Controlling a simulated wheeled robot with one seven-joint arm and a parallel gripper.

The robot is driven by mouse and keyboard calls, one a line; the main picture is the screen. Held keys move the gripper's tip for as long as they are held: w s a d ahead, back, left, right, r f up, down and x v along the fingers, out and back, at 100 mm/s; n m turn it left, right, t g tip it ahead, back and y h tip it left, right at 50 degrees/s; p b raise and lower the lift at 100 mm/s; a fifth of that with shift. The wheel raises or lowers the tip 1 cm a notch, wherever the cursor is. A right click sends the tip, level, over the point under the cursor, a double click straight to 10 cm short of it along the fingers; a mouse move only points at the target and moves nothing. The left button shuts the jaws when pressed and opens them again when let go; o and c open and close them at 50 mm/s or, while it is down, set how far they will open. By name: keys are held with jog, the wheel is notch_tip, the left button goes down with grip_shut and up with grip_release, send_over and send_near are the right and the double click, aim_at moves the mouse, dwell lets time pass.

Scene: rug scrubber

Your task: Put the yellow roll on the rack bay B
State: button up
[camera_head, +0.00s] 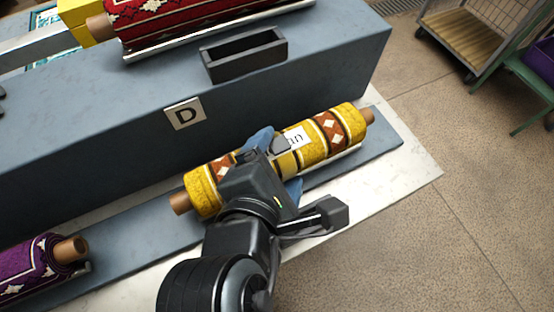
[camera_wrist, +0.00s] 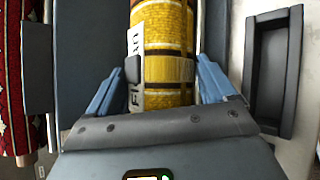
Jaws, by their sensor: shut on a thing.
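The yellow roll (camera_head: 318,150) is a rolled rug with rust-and-white diamond bands, brown core ends and a white label partly covered. In the head view it lies along the blue-grey ledge (camera_head: 130,248) below the face marked D (camera_head: 184,113). My gripper (camera_head: 278,165) is over its middle, with a blue finger on each side, shut on it. In the wrist view the roll (camera_wrist: 165,30) runs between the two fingers (camera_wrist: 160,82). I cannot tell whether it rests on its support or is slightly lifted. No bay marked B shows.
A purple roll (camera_head: 30,272) lies at the lower left on the same ledge. A red roll (camera_head: 190,22) and an empty dark tray (camera_head: 244,56) are on the upper level. A wire cart (camera_head: 480,35) and green stand (camera_head: 530,75) are at the upper right. The floor at right is open.

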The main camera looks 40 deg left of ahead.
jog(key=o, duration=1.3)
jog(key=v, duration=1.2)
jog(key=shift+p, duration=0.4)
